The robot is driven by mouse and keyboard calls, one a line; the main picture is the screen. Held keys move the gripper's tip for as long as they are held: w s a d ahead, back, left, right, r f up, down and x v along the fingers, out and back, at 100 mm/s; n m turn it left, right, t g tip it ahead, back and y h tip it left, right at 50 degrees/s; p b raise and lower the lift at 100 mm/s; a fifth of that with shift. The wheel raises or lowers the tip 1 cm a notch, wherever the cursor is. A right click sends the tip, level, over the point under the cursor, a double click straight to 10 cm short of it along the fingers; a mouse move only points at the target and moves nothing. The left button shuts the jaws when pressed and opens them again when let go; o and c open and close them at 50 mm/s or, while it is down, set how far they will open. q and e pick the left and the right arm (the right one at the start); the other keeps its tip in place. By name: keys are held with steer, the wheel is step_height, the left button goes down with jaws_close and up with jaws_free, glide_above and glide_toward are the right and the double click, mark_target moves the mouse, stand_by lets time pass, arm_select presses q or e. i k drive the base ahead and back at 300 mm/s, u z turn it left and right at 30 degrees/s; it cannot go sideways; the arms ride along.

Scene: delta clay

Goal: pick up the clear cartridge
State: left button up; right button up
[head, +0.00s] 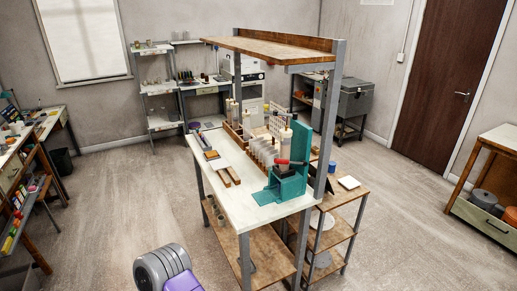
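A white-topped workbench (245,199) stands in the middle of the room in the head view. On it are several pale, upright cylinders (233,113) at a wooden rack, and a row of pale tubes (261,149) nearer the front. They are small in the picture, and I cannot tell which one is the clear cartridge. A teal stand (298,168) with a red handle is at the bench's front right and partly hides what is behind it. Neither of my grippers is in view.
A grey post (330,120) and a wooden overhead shelf (270,44) rise over the bench. Low wooden shelves (338,205) stand on its right. Open floor (120,200) lies to its left. A side table (498,140) stands at the far right.

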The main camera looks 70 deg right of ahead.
mark_target(285, 143)
steer(key=z, duration=0.5)
steer(key=i, duration=1.85)
steer(key=z, duration=1.2)
